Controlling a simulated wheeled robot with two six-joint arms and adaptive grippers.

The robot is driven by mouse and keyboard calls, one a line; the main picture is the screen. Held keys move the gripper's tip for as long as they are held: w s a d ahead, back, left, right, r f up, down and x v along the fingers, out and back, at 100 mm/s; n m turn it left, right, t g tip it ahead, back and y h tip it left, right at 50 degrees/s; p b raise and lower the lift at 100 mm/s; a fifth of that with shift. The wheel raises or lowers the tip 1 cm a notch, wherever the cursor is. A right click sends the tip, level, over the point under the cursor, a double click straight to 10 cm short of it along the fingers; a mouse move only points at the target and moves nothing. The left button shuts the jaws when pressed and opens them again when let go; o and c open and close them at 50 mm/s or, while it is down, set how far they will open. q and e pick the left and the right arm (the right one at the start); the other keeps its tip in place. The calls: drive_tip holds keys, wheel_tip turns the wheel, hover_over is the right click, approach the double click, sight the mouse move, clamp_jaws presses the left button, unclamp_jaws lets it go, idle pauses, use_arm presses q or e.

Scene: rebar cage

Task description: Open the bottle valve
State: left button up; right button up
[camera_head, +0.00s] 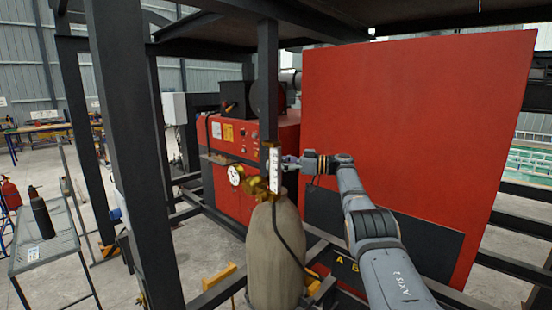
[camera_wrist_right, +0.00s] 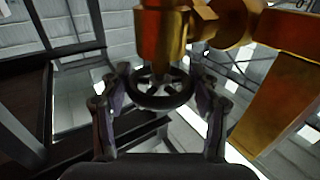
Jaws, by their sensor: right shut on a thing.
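The gas bottle (camera_head: 274,255) is a tall beige-grey cylinder standing upright, in the middle of the head view. Brass fittings with a round white gauge (camera_head: 236,175) and a white flow tube (camera_head: 274,170) sit on its top. My right gripper (camera_head: 290,164) reaches in from the right at the height of the fittings. In the right wrist view the bottle valve is a dark round handwheel (camera_wrist_right: 160,90) below a brass body (camera_wrist_right: 165,35). The fingers of my right gripper (camera_wrist_right: 160,97) are on both sides of the handwheel and shut on it. My left gripper is not in view.
Dark steel posts (camera_head: 125,130) and beams frame the bottle. A large red panel (camera_head: 410,130) stands behind my right arm, and a red machine (camera_head: 225,150) stands behind the bottle. A grey table (camera_head: 45,252) with a dark bottle (camera_head: 41,215) is at the left.

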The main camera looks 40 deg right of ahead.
drive_tip(key=shift+r, duration=0.15)
drive_tip(key=o, duration=1.2)
drive_tip(key=shift+d, duration=0.1)
drive_tip(key=shift+c, duration=0.2)
drive_tip(key=v, duration=0.7)
drive_tip(key=shift+s, duration=0.25)
